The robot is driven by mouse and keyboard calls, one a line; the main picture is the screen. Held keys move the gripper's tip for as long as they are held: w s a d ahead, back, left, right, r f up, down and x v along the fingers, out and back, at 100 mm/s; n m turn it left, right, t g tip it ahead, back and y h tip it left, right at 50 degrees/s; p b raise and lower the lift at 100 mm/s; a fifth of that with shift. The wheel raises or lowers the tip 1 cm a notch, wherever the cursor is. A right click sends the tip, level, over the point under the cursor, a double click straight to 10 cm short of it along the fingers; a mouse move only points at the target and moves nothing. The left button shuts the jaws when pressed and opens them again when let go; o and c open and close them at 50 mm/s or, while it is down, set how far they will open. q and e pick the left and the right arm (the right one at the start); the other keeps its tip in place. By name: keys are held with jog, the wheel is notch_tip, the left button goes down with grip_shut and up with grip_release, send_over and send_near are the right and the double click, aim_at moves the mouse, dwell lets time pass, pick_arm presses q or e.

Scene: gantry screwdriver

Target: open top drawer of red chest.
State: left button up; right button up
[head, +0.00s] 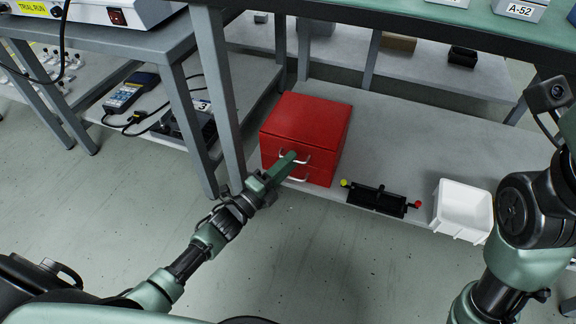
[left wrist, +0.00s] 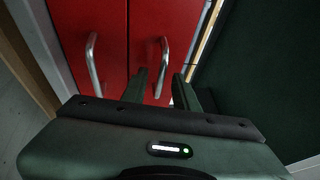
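The red chest (head: 315,118) stands on the grey lower shelf with its two-drawer front facing me. Both drawers look closed. The upper drawer's silver handle (head: 303,158) and the lower drawer's handle (head: 296,179) show in the head view. My left gripper (head: 287,162) is at the upper handle. In the left wrist view, the fingers of this gripper (left wrist: 160,90) are apart, with the upper handle (left wrist: 164,62) between them; contact cannot be told. The lower handle (left wrist: 92,62) is left of them. My right arm is at the right edge, its gripper out of view.
A black fixture (head: 376,199) with yellow and red knobs and a white bin (head: 462,209) stand on the shelf right of the chest. A grey table leg (head: 222,95) rises close left of the chest. The green worktop (head: 440,36) overhangs behind. The floor in front is clear.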

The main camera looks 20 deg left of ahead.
pick_arm(q)
grip_shut()
dwell(1.5)
